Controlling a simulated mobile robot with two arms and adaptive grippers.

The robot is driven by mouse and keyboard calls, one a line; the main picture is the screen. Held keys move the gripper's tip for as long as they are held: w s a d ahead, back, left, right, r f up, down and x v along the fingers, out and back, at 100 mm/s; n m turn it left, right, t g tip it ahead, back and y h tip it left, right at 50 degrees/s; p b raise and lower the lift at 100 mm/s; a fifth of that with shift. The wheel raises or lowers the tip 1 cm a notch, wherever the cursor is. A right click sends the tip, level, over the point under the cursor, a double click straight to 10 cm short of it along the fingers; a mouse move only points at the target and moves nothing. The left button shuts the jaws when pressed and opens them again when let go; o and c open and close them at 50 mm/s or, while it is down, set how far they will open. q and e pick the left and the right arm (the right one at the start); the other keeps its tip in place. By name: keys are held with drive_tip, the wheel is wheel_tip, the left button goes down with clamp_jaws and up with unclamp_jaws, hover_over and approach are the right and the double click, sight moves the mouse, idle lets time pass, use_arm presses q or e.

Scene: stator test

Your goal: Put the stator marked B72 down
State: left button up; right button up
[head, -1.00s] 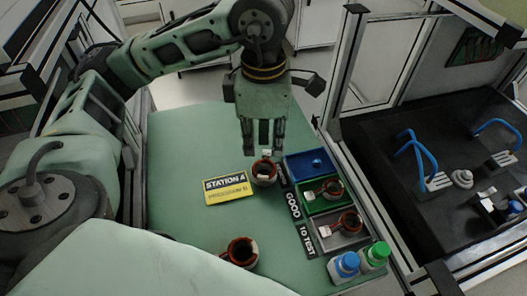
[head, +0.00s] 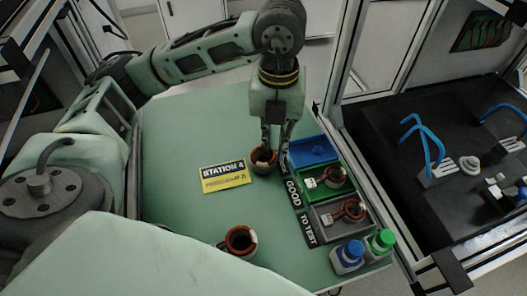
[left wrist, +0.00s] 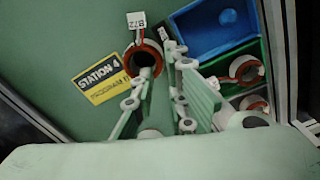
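The stator marked B72 (left wrist: 147,50) is a red-brown and white ring with a white B72 tag, standing on the green table top beside the yellow Station 4 sign; the head view shows it too (head: 261,163). My left gripper (head: 276,149) reaches down at it from above. Its fingers are apart in the left wrist view (left wrist: 162,72). One fingertip overlaps the stator's bore and the other is just right of the ring; I cannot tell whether they touch it. My right gripper is not in view.
A blue bin (head: 314,150), a green bin (head: 345,189) and a grey bin (head: 324,228) line the right; the last two hold stators. Another stator (head: 240,241) stands near the front edge. The table's left is clear.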

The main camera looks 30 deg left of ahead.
sight(273, 156)
use_arm(q)
wheel_tip(273, 156, down, 6)
drive_tip(key=shift+s+a+r+p, duration=0.1)
drive_tip(key=shift+a+p, duration=0.05)
drive_tip(key=shift+p, duration=0.2)
clamp_jaws()
drive_tip(key=shift+r, duration=0.15)
idle(0.3)
